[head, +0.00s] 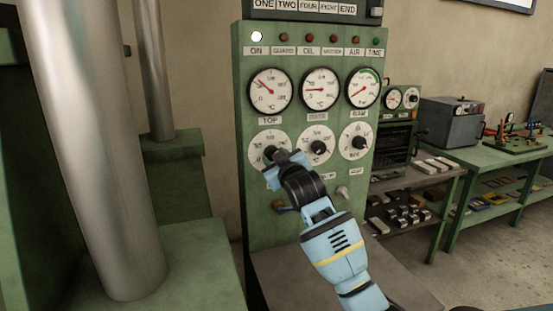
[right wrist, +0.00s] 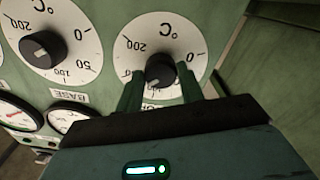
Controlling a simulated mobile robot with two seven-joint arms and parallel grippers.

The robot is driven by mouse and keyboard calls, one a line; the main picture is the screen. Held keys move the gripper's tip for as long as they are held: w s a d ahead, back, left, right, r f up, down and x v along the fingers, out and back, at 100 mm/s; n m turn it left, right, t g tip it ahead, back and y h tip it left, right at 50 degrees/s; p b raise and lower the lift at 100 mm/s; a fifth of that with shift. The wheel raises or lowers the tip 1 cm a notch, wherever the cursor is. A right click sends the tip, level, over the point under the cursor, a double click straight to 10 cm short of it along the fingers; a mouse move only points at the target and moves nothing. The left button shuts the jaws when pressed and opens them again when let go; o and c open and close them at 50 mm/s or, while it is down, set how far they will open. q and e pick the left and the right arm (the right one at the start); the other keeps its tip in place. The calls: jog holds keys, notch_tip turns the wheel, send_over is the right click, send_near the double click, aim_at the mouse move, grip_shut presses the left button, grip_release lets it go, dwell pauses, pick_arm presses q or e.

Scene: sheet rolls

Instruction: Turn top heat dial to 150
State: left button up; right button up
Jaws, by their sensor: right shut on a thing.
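The top heat dial (head: 256,139) is a white round scale with a black knob, below the TOP gauge on the green control panel (head: 310,215). My right gripper (head: 274,156) is at this dial, partly covering it. In the right wrist view the dial (right wrist: 180,33) appears upside down, with 200 and 0 legible. There my right gripper (right wrist: 160,84) has one green finger on each side of the black knob (right wrist: 159,68) and is shut on it. The lower scale is hidden, and I cannot tell the exact setting. My left gripper is not in view.
The BASE dial (right wrist: 75,52) is beside the held dial; another dial (head: 356,143) is farther right. Three gauges are above, including the TOP gauge (head: 270,91). The ON lamp (head: 257,37) glows white. A large metal column (head: 90,150) stands left; a green workbench (head: 485,158) is right.

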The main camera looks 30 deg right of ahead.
jog(key=shift+m, duration=1.5)
jog(key=o, duration=1)
jog(key=shift+s+a, duration=0.1)
jog(key=shift+v, duration=3.8)
jog(key=shift+f, duration=0.1)
